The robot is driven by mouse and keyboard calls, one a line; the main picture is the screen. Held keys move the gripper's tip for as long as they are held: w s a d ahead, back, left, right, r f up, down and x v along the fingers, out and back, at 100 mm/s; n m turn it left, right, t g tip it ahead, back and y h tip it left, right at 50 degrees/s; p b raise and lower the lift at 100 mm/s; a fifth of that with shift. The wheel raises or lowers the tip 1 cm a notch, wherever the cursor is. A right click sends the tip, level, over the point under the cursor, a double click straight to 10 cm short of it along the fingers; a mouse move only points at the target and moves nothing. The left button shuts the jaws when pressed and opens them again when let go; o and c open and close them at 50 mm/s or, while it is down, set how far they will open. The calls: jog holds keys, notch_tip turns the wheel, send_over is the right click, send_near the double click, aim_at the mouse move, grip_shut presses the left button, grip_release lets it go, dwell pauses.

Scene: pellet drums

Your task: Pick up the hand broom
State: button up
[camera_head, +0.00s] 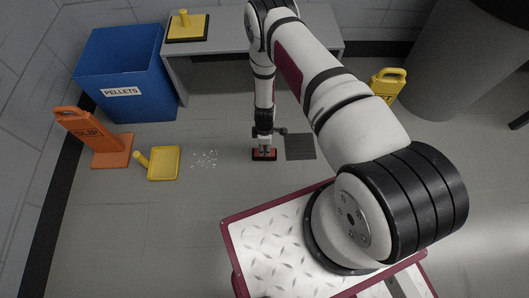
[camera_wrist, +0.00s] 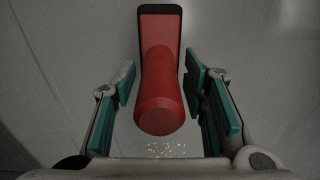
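The hand broom (camera_head: 257,155) lies on the grey floor, a small red block with a dark edge below my gripper (camera_head: 264,142). In the wrist view the broom (camera_wrist: 158,105) shows a thick red handle pointing toward the camera and a red, black-edged head behind it. My gripper (camera_wrist: 160,80) is open, with one teal-padded finger on each side of the handle. Narrow gaps show between the pads and the red surface. Whether either pad touches it is hard to tell. My gripper hides part of the broom in the head view.
White pellets (camera_head: 204,159) lie left of the broom, beside a yellow dustpan (camera_head: 164,163). A dark square mat (camera_head: 300,147) is right. An orange slip sign (camera_head: 103,150), blue pellets bin (camera_head: 128,95), grey table (camera_head: 222,66) and yellow sign (camera_head: 388,84) stand around.

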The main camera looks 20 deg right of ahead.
grip_shut()
jog(key=shift+r+p, duration=0.3)
jog(key=shift+r, duration=0.1)
notch_tip(320, 180, up, 3)
jog(key=shift+f+p, duration=0.1)
jog(key=shift+p, duration=0.8)
jog(key=s+r+p, duration=0.1)
jog(key=s+p, duration=0.4)
jog(key=s, duration=1.1)
jog(key=shift+a+r, duration=0.2)
jog(key=shift+a, duration=0.25)
